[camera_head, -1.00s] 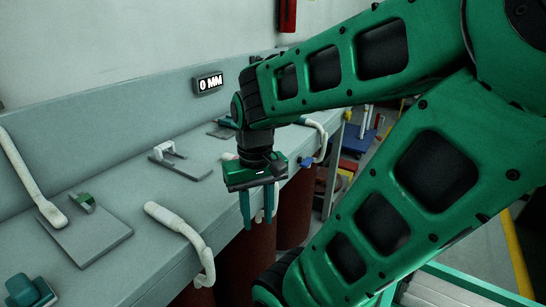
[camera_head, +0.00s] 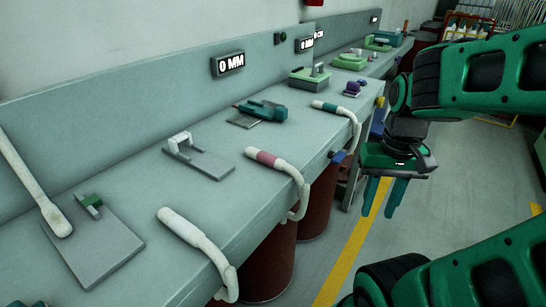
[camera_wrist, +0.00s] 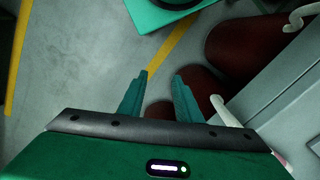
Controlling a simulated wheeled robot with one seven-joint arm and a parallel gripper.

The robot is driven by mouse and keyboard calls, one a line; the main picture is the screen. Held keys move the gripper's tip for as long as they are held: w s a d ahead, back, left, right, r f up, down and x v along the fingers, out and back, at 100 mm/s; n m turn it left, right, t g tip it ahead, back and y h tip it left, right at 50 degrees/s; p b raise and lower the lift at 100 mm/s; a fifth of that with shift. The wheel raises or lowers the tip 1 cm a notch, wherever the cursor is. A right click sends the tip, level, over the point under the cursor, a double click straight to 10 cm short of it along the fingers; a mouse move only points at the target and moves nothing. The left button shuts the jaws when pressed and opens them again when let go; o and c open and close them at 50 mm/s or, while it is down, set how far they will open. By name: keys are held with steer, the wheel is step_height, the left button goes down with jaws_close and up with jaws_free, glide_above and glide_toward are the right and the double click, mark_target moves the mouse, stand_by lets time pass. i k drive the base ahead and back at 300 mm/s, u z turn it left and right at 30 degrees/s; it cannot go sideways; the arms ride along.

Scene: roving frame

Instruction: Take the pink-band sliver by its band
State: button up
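The pink-band sliver (camera_head: 293,171) is a curved white piece lying on the bench, with its lower end hanging over the front edge. Its pink band (camera_head: 266,159) is near its left end, on the bench top. My gripper (camera_head: 381,203) points down over the floor, to the right of the sliver and clear of the bench. Its two fingers are apart with nothing between them. The wrist view also shows the empty open fingers (camera_wrist: 160,78). A small pink patch shows at that view's lower right, but I cannot tell its shape.
Similar white pieces lie along the bench (camera_head: 130,165): a plain one (camera_head: 192,233) nearer and a teal-banded one (camera_head: 335,108) farther. A grey plate with a white bracket (camera_head: 200,159) lies behind. Dark red drums (camera_head: 268,262) stand below. Floor at right is open.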

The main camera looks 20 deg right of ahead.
mark_target(263, 157)
steer(key=u, duration=0.8)
steer(key=k, duration=1.25)
steer(key=z, duration=0.95)
steer(key=i, duration=1)
steer(key=u, duration=0.05)
